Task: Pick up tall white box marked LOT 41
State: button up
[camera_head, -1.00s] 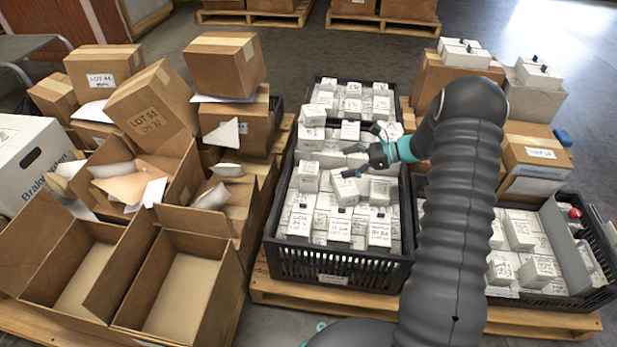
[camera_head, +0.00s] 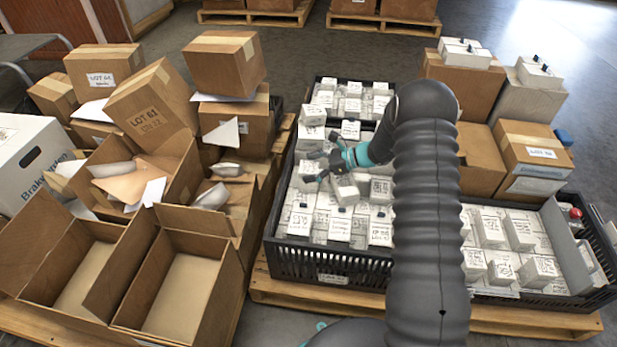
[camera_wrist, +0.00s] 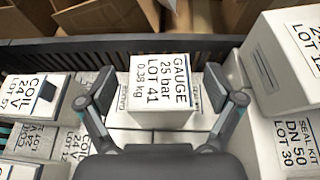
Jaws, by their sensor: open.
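The tall white box marked GAUGE 25 bar LOT 41 (camera_wrist: 160,82) stands upright near the crate wall in the wrist view, its lettering facing me. My gripper (camera_wrist: 159,86) is open, with one finger towards each side of this box and visible gaps beside it. In the head view my gripper (camera_head: 317,166) reaches left, low over the middle black crate (camera_head: 335,268). There the LOT 41 box (camera_head: 306,168) is partly hidden by the fingers, and its lettering cannot be read.
A taller white box marked LOT 12 (camera_wrist: 268,65) stands close at right in the wrist view. Boxes marked COIL 24 V (camera_wrist: 32,95) lie at left, and a SEAL KIT box (camera_wrist: 296,140) at lower right. Open cardboard boxes (camera_head: 180,290) stand left of the crate.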

jog(key=shift+a, duration=0.15)
jog(key=c, duration=1.6)
